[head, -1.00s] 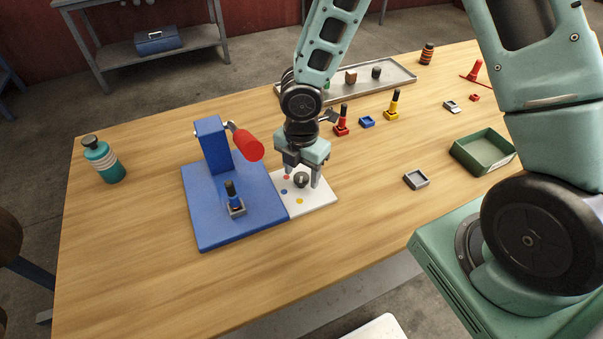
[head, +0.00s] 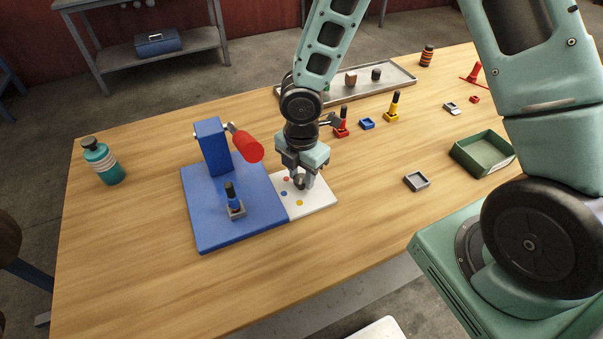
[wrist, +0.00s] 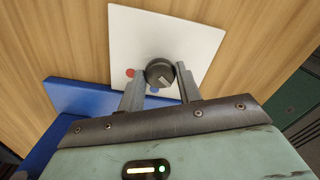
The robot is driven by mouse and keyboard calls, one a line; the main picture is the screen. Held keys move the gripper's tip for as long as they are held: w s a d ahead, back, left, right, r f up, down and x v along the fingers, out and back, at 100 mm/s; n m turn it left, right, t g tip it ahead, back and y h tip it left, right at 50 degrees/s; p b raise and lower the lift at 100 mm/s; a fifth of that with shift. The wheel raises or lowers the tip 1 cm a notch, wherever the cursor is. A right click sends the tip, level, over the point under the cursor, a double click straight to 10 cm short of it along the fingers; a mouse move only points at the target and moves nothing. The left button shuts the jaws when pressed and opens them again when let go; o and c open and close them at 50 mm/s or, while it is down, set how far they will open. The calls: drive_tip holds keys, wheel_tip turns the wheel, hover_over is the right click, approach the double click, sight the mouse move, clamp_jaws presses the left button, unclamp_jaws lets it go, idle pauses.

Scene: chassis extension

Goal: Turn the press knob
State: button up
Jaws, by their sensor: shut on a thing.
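The press knob (wrist: 160,72) is a dark round dial with a light pointer mark, on a white panel (wrist: 195,38) beside the blue press (head: 215,147). In the head view the knob (head: 299,183) is partly hidden by my fingers. My gripper (wrist: 158,82) is over the panel with its two fingers closed on the sides of the knob. Red, blue and yellow dots lie on the panel around the knob; the wrist view shows the red dot (wrist: 130,73) left of it. The press has a red cylinder-shaped handle (head: 248,146).
A small blue and black piece sits in a grey holder (head: 236,211) on the press base. A teal bottle (head: 103,161) stands at the left. A red piece (head: 342,122) and a yellow piece (head: 394,106) stand behind my gripper. The front table is clear.

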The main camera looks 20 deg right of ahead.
sight(301, 179)
drive_tip(key=m+b, duration=0.1)
drive_tip(key=m, duration=0.5)
drive_tip(key=m+b, duration=0.1)
drive_tip(key=m, duration=0.3)
drive_tip(key=shift+m, duration=0.3)
idle(0.5)
drive_tip(key=o, duration=1)
wheel_tip(301, 179, up, 17)
drive_tip(key=shift+r, duration=0.2)
